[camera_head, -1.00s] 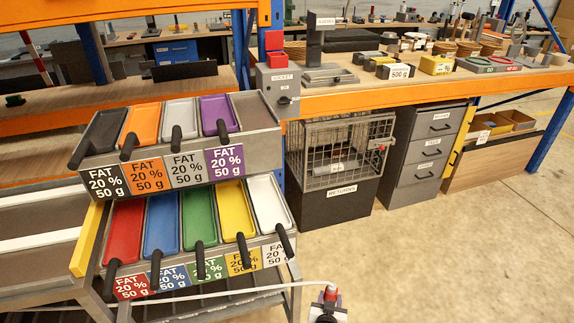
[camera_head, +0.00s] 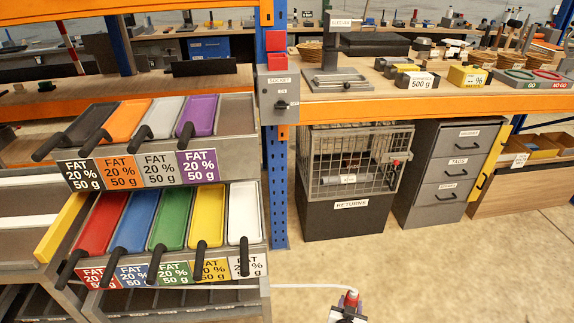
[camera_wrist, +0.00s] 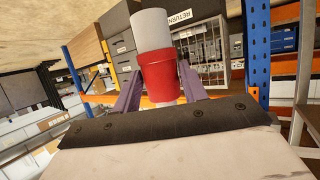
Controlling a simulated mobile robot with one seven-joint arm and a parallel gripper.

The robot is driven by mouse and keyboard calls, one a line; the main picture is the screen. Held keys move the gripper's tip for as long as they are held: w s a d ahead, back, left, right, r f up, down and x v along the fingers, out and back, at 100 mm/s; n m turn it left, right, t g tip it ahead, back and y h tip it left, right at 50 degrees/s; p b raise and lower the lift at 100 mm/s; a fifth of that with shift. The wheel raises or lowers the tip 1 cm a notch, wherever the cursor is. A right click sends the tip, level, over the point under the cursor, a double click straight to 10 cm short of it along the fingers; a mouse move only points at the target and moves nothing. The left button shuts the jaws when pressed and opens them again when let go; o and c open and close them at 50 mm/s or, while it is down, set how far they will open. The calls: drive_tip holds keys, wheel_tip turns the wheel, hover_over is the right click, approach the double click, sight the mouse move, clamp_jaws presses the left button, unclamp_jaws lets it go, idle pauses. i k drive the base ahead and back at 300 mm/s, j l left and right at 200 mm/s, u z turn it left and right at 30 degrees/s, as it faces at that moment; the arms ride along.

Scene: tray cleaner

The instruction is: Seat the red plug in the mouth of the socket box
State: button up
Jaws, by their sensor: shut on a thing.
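The red plug (camera_wrist: 172,82) is between the purple fingers of my gripper (camera_wrist: 160,88) in the wrist view, with its pale grey end pointing away from me. My gripper is shut on it. In the head view the red plug (camera_head: 351,298) shows at the bottom edge, with a pale cable running left from it. The grey socket box (camera_head: 277,92), labelled SOCKET, is on the blue rack post, with a dark knob low on its front. Its mouth cannot be made out. The plug is well apart from the box, lower and nearer to me.
A stand with coloured trays (camera_head: 160,218) and projecting black handles is on the left. The RETURNS cage (camera_head: 345,208) and a grey drawer cabinet (camera_head: 455,165) stand under the orange-edged bench (camera_head: 400,103). Open floor (camera_head: 440,270) lies at front right.

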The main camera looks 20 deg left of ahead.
sight(277, 67)
drive_tip(key=i+l+u, duration=0.15)
drive_tip(key=i+l, duration=0.15)
drive_tip(key=i+l+u, duration=0.2)
drive_tip(key=l, duration=0.2)
drive_tip(key=i+l+u, duration=0.45)
drive_tip(key=l, duration=0.25)
drive_tip(key=i+l+u, duration=0.4)
drive_tip(key=l, duration=0.4)
drive_tip(key=i, duration=0.05)
